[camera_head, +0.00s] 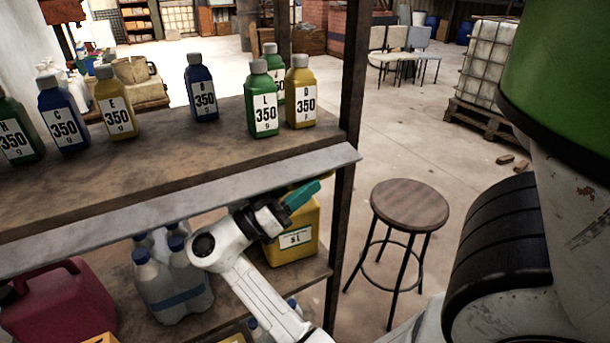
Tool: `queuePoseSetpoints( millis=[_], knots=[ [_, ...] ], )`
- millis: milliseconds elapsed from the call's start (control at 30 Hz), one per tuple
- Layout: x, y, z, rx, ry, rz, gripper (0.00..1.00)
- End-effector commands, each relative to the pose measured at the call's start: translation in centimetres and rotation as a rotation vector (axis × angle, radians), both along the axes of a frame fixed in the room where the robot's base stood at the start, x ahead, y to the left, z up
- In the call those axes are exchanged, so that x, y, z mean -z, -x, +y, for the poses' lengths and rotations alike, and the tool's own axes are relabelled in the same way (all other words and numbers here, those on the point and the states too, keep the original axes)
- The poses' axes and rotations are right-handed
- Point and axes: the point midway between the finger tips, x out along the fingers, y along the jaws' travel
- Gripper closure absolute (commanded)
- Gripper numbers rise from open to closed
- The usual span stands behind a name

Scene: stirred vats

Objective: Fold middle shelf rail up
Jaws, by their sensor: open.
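The shelf rail (190,205) is a long pale grey strip along the front edge of the wooden shelf board (150,160). It lies folded out and down from the edge, not standing up in front of the bottles. My gripper (302,194), with teal fingers, is just below the rail near its right end. It is open and holds nothing that I can see. One finger shows clearly; the other is mostly hidden. Whether the fingers touch the rail's underside I cannot tell.
Several labelled bottles stand on the board, including a green one (263,100) and a yellow one (301,95) near the right end. Below are a yellow canister (300,240) behind my gripper, clear jugs (170,285) and a red canister (60,305). A stool (409,205) stands right.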

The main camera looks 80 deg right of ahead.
Motion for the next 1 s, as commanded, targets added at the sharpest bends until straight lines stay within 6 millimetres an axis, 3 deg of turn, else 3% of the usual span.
queuePoseSetpoints(
  millis=[433,867,1000],
  knots=[
    [-0.41,0.81,-0.69,-0.001,0.0,0.0,0.6],
    [-0.42,0.78,-0.69,-0.002,-0.001,0.0,1.0],
    [-0.42,0.77,-0.68,-0.002,-0.001,0.0,1.0]
  ],
)
